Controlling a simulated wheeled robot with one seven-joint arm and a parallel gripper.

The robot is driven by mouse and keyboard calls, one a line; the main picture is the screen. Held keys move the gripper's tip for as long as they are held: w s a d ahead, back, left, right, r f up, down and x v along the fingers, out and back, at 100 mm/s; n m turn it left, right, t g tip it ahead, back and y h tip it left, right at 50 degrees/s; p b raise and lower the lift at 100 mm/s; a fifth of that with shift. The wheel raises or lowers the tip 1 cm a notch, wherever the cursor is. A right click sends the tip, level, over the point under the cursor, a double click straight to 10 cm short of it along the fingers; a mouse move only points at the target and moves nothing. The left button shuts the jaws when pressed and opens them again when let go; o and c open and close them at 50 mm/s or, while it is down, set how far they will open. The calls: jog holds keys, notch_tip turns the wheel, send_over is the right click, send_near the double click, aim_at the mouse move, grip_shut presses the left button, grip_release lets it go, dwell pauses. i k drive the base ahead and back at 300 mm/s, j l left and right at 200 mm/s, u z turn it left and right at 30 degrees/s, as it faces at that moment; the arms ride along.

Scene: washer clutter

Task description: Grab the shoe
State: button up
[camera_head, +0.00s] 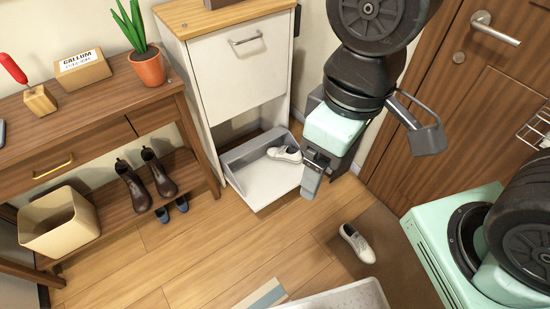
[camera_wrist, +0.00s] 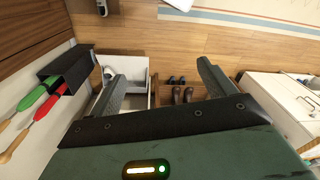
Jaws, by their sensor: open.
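A white shoe (camera_head: 285,154) lies in the pulled-out tray (camera_head: 262,190) of the white cabinet. A second white shoe (camera_head: 357,243) lies apart on the brown mat. Brown shoes (camera_head: 146,180) stand on the bench's lower shelf, with small dark blue shoes (camera_head: 171,210) below them on the floor. My gripper (camera_head: 315,170) is at the tray's right side, close to the shoe in it. In the wrist view my gripper (camera_wrist: 163,70) has its fingers spread with nothing between them. The left finger partly covers the tray there.
The white cabinet (camera_head: 240,75) stands behind the tray, and a brown door (camera_head: 480,120) is to the right. A wooden bench (camera_head: 95,120) with a plant and a beige bin (camera_head: 60,225) is at left. The middle floor is clear.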

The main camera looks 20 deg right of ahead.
aim_at(287, 154)
jog(key=i+j+z, duration=0.3)
jog(key=i+j, duration=0.65)
jog(key=i, duration=0.15)
